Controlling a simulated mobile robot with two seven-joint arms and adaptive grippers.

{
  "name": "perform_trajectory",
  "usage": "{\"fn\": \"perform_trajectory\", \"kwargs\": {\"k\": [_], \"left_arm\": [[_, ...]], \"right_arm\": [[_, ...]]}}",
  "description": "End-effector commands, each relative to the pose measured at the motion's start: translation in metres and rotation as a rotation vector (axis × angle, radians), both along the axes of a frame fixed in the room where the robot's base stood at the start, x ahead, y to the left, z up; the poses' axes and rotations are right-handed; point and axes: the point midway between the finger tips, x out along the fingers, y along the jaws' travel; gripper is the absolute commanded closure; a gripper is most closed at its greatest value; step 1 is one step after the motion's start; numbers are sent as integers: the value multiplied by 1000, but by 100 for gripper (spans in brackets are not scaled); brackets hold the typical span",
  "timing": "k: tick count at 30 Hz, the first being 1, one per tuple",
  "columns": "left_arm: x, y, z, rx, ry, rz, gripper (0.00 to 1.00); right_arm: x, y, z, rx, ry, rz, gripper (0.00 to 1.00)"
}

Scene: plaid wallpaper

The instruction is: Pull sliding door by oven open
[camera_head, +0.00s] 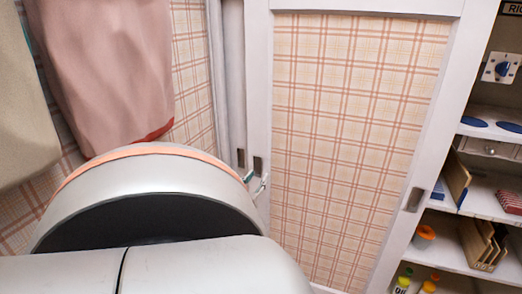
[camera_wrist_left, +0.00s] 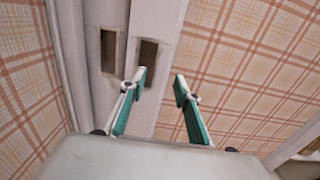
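A white-framed sliding door with a plaid panel (camera_head: 350,130) fills the middle of the head view. Its left frame has a dark recessed handle (camera_head: 258,166), which also shows in the left wrist view (camera_wrist_left: 149,53). Another recessed handle (camera_head: 415,200) is on its right frame. My left gripper (camera_head: 260,184) is just below the left handle, partly hidden behind my arm. In the left wrist view, its two teal-padded fingers (camera_wrist_left: 160,82) are apart with nothing between them. The left finger overlaps the handle's lower edge; contact cannot be told. My right gripper is not in view.
A second recessed handle (camera_head: 240,158) is on the adjoining white frame to the left. Open shelves (camera_head: 455,238) at the right hold blue discs (camera_head: 474,122), wooden boards and small containers. A pink cloth (camera_head: 105,70) hangs at the upper left. My large arm fills the lower left.

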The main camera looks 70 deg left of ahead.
Motion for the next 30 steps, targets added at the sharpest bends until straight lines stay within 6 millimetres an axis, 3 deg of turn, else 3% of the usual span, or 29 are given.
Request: {"fn": "perform_trajectory", "kwargs": {"k": [6, 12, 30], "left_arm": [[-28, -32, -1, -2, 1, 2, 68], [-41, -47, 0, -1, 1, 1, 68], [-43, -50, 0, 0, 0, 0, 68]], "right_arm": [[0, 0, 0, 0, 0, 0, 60], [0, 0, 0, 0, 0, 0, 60], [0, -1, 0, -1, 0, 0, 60]]}}
